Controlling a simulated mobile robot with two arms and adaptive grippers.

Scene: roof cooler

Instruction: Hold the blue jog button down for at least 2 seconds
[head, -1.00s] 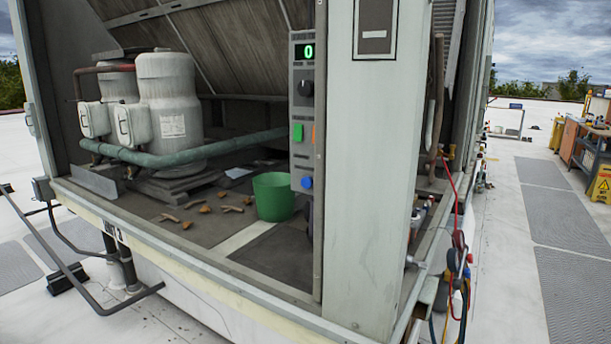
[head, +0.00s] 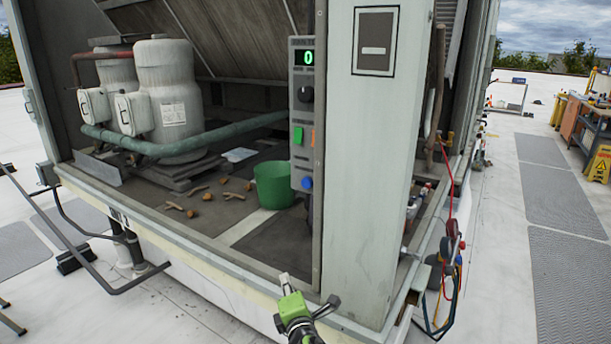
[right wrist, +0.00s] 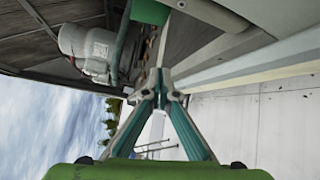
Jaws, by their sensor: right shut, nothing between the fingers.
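The blue jog button (head: 307,183) is the lowest control on the grey panel (head: 303,85), on the post's left side. It is uncovered in the head view, and nothing touches it. My right gripper (head: 285,281) is low in the head view, in front of the unit's front ledge, well below the button and a little to its left. Its fingers are shut and empty; they also meet at the tips in the right wrist view (right wrist: 161,83). The button cannot be made out in the right wrist view. My left gripper is not in view.
Above the blue button are an orange button (head: 313,137), a green button (head: 298,135), a black knob (head: 305,94) and a display reading 0 (head: 307,58). A green bucket (head: 272,186) stands just left of the panel. A wide pale post (head: 370,180) stands right of it.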

